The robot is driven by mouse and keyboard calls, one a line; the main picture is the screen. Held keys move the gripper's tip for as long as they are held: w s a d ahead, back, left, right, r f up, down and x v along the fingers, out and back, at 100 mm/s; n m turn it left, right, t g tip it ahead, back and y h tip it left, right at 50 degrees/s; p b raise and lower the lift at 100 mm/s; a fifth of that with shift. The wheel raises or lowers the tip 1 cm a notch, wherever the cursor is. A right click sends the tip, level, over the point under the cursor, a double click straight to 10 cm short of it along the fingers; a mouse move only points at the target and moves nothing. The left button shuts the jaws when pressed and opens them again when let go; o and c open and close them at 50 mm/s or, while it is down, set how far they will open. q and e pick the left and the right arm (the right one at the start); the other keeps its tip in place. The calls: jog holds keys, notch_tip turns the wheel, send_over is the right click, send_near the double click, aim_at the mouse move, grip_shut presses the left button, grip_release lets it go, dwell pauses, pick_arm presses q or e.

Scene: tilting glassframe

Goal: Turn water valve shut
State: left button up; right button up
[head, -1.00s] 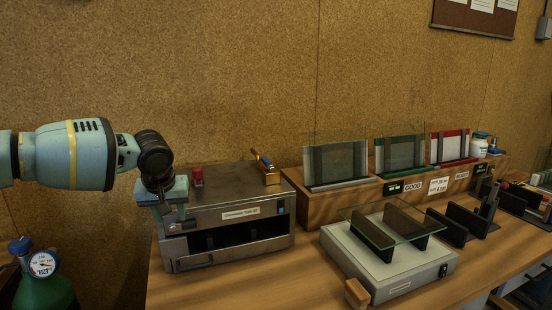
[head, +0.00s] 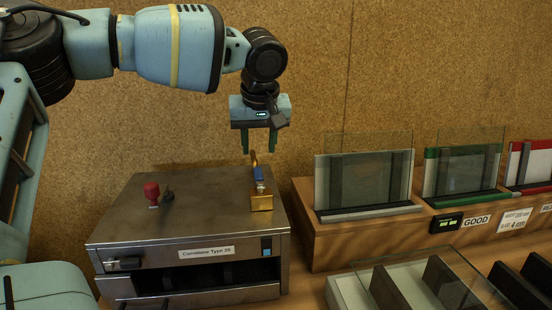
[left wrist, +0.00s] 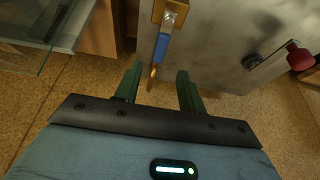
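The water valve is a small brass block (head: 261,202) on the right part of the metal box's top. Its lever, with a blue sleeve (head: 258,174), points up and back towards the wall. My left gripper (head: 259,150) is open and empty, pointing down just above and behind the valve. In the left wrist view, the brass valve body (left wrist: 170,12) is at the top, and the lever's blue sleeve (left wrist: 161,46) and brass end point towards the gap between the green fingers (left wrist: 156,82). I cannot tell whether the lever touches a finger. My right gripper is out of view.
The metal box (head: 150,222) also carries a red knob (head: 152,192) and a small black knob (head: 168,195), left of the valve. A wooden stand (head: 306,215) with glass panes stands to the right. A glass-topped fixture (head: 400,290) is in front. The cork wall (head: 330,60) is behind.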

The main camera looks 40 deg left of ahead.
aim_at(258, 172)
pick_arm(q)
jog(key=shift+x, duration=3.8)
grip_shut()
